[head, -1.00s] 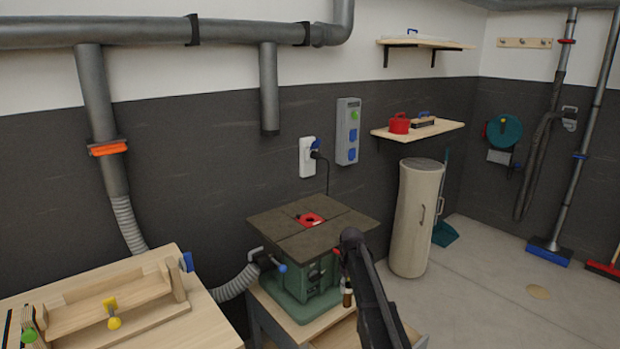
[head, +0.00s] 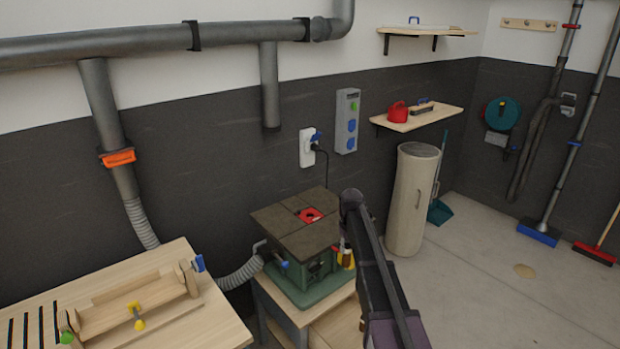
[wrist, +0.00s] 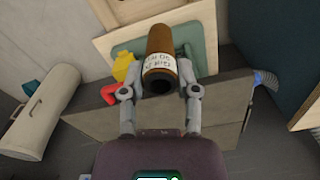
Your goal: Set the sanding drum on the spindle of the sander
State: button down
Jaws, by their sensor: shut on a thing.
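The sanding drum (wrist: 160,58), a brown cylinder with a white printed label and a dark hollow end, is between the fingers of my gripper (wrist: 161,72) in the wrist view. My gripper is shut on it. The sander has a dark brown table top (head: 285,232) with a red insert (head: 310,215) and a green body (head: 318,267). The spindle is too small to make out clearly in the insert. In the head view, my arm hides most of the gripper, beside the right side of the sander. A small brown part beside the arm looks like the drum (head: 347,256).
A workbench (head: 200,325) with a wooden jig stands to the left. A cream cylinder (head: 411,205) stands behind, right of the sander. A grey hose (head: 240,275) joins the sander's left side. A yellow object (wrist: 124,68) is close left of the drum. Open floor (head: 480,290) lies right.

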notch_tip(320, 180, up, 6)
jog(key=p, duration=0.5)
jog(key=shift+r, duration=0.25)
jog(key=shift+s+d, duration=0.1)
jog(key=shift+s, duration=0.05)
